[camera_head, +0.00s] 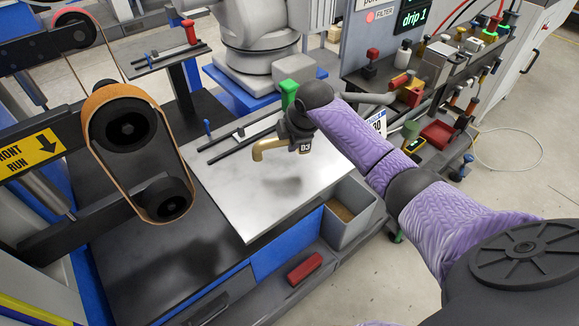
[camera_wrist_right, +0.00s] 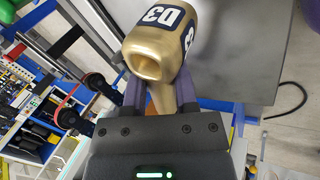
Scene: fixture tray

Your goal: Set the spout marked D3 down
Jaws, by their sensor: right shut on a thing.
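The gold spout (camera_head: 268,147) has a dark label reading D3. It hangs from my right gripper (camera_head: 301,128) above the pale metal plate (camera_head: 235,205), with a soft shadow on the plate below it. In the right wrist view the spout (camera_wrist_right: 150,65) sits between the two fingers of my right gripper (camera_wrist_right: 160,92), which are shut on it, its open end facing the camera. The plate shows there as a grey surface behind it. My left gripper is not in view.
Dark rails with a green-topped fixture (camera_head: 288,92) lie along the plate's back edge. A belt grinder (camera_head: 130,130) stands at the left. A grey bin (camera_head: 350,210) is at the plate's right side. The plate's front part is bare.

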